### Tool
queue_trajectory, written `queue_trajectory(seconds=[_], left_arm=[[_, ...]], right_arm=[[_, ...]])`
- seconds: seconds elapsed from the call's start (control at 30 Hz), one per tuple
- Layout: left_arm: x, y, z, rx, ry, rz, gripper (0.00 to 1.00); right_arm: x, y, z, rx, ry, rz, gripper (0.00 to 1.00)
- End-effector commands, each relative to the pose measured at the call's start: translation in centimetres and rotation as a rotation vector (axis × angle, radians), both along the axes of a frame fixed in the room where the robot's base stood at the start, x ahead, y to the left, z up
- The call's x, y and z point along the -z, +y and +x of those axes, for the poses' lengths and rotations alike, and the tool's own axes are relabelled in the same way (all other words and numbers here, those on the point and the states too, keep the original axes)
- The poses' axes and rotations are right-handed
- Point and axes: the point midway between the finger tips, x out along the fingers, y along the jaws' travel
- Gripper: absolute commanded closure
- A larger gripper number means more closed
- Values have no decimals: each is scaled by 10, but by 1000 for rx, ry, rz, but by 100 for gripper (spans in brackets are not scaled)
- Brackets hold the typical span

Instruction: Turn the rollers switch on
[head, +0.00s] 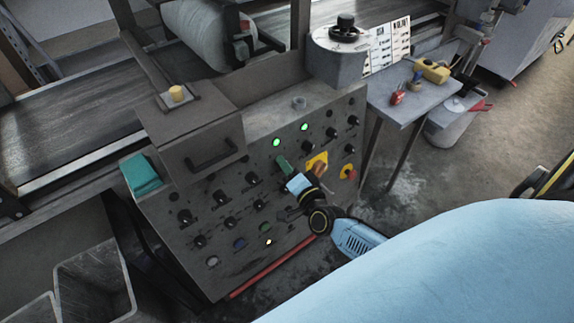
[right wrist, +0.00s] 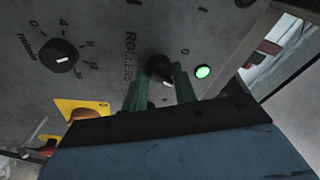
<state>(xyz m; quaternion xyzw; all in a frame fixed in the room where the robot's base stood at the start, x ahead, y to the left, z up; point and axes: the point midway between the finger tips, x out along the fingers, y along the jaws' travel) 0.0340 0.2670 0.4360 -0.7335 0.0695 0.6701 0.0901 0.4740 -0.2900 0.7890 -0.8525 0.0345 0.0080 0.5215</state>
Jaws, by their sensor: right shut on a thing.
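The rollers switch is a black knob (right wrist: 159,69) on the grey control panel (head: 272,118), beside the printed word ROLLERS in the right wrist view. My right gripper (right wrist: 161,88) has its green fingers on either side of this knob and is shut on it. A small white mark shows near the knob's lower edge, but I cannot tell clearly which way it points. In the head view my right gripper (head: 282,163) reaches the panel and its fingers hide the knob. My left gripper is not in view.
A lit green lamp (right wrist: 204,71) is close to the switch. A numbered dial (right wrist: 64,57) and a yellow-plated switch (right wrist: 76,109) are nearby. Other knobs surround my gripper. A side table (head: 400,101) with tools stands right of the panel, and a conveyor (head: 85,110) runs behind it.

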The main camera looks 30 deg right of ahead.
Motion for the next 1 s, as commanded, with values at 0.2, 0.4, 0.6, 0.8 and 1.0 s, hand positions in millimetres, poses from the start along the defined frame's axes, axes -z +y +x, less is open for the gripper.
queue_trajectory(seconds=[0.2,0.4,0.6,0.8,1.0], left_arm=[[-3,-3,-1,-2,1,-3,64],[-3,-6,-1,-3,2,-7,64],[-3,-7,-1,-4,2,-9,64],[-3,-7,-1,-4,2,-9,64],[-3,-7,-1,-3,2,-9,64]], right_arm=[[-1,0,0,14,5,77,95],[0,0,0,19,8,103,95],[0,0,0,19,8,108,95],[0,0,0,19,8,108,70],[0,0,0,19,8,107,51]])
